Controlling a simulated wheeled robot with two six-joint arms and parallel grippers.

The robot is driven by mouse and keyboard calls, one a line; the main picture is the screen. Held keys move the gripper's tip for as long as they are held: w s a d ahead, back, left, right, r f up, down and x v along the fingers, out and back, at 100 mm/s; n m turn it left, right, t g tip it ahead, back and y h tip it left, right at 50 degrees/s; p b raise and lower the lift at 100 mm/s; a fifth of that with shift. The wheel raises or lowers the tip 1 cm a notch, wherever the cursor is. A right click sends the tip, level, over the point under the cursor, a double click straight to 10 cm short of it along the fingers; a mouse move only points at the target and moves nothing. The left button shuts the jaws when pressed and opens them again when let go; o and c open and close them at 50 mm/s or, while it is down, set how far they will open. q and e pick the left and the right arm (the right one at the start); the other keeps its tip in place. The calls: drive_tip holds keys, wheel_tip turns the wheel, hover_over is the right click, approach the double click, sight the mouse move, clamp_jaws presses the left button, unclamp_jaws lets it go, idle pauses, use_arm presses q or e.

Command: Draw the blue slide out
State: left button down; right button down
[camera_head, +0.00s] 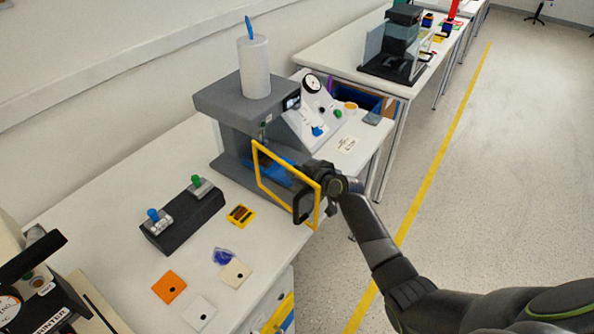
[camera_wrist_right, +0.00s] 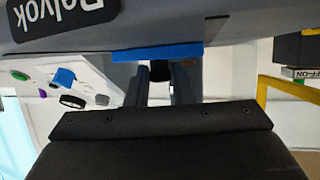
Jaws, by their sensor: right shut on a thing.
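The blue slide (camera_head: 262,164) shows low inside the grey press machine (camera_head: 228,100), partly hidden by the yellow frame. In the right wrist view its blue edge (camera_wrist_right: 157,53) lies across the ends of my fingers. My right gripper (camera_head: 309,172) reaches in from the right at the machine's front. In the right wrist view my right gripper (camera_wrist_right: 160,75) is shut on the blue slide, at a small dark part below the blue edge. The exact contact is hard to see. My left gripper is not in view.
A yellow guard frame (camera_head: 270,183) with a black handle stands swung out beside my right gripper. A sloped control panel (camera_head: 316,112) with a gauge and knobs stands behind. A black block with two knobs (camera_head: 183,217) and several coloured tiles lie on the white table (camera_head: 120,187).

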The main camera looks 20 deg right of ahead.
drive_tip(key=s+d, duration=0.7)
drive_tip(key=s, duration=0.3)
drive_tip(key=shift+d, duration=0.4)
drive_tip(key=c, duration=1.7)
unclamp_jaws()
drive_tip(key=o, duration=0.4)
drive_tip(key=shift+s+d, duration=0.15)
drive_tip(key=shift+o, duration=0.2)
drive_tip(key=v, duration=1.7)
drive_tip(key=shift+s+b, duration=0.2)
drive_tip(key=shift+b, duration=0.25)
